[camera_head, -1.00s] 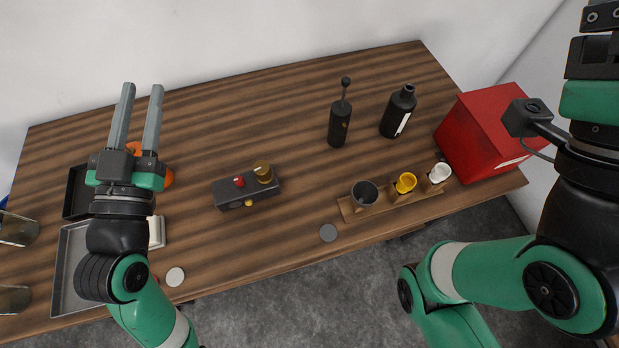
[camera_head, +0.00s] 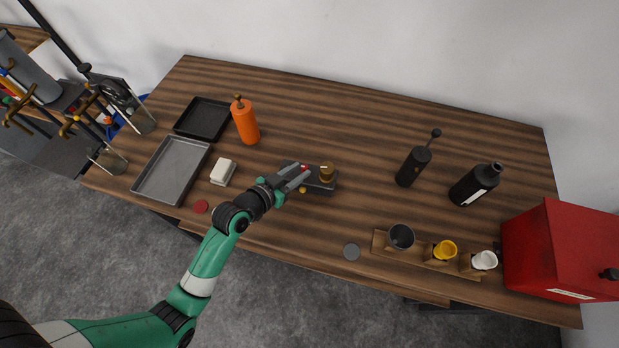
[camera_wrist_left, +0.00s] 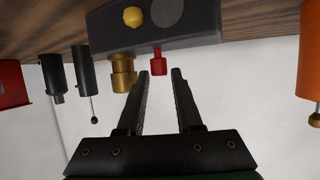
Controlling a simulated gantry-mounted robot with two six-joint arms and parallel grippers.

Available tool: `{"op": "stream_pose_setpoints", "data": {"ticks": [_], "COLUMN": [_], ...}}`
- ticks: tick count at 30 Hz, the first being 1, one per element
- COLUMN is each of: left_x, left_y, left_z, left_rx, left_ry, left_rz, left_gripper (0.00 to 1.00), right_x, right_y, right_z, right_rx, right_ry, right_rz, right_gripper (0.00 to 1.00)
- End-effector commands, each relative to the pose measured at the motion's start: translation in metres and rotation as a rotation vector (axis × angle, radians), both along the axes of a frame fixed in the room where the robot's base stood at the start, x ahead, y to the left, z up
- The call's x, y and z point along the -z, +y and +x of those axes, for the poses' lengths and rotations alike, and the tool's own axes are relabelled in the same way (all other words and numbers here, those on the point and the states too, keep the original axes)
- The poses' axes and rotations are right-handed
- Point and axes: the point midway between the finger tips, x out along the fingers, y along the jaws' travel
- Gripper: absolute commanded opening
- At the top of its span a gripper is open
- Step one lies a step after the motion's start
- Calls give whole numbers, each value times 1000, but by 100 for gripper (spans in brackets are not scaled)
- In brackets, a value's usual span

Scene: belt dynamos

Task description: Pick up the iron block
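The dark grey block (camera_head: 320,186), which looks like the iron block, lies on the wooden table. It carries a brass knob (camera_head: 327,173), a red peg and a yellow knob. In the left wrist view the block (camera_wrist_left: 200,27) is at the top, with the red peg (camera_wrist_left: 158,62) and the brass knob (camera_wrist_left: 123,72) on it. My left gripper (camera_head: 303,169) is over the block and partly hides it. In the wrist view the left gripper (camera_wrist_left: 161,72) is open and empty, its fingertips near the red peg. Contact cannot be told. My right gripper is not in view.
An orange bottle (camera_head: 245,122), a cream block (camera_head: 223,172) and two trays stand left. A dark bottle (camera_head: 474,185), a dark canister (camera_head: 411,168), a rack of cups (camera_head: 407,255) and a red box (camera_head: 560,250) stand right. The table behind the block is clear.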

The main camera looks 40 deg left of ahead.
Motion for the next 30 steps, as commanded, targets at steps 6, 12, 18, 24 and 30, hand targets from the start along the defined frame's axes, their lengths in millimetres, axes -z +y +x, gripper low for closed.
{"op": "stream_pose_setpoints", "data": {"ticks": [6,12,18,24,30], "left_x": [5,16,25,24,24], "left_y": [1,3,5,6,6], "left_z": [13,36,60,61,61], "left_rx": [1,1,1,1,1], "left_ry": [0,-1,-1,0,0], "left_rz": [0,0,0,0,0], "left_gripper": [34,34,34,34,2], "right_x": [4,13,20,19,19], "right_y": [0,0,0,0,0], "right_z": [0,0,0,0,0], "right_rx": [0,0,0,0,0], "right_ry": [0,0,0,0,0], "right_rz": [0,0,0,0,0], "right_gripper": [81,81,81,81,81]}}
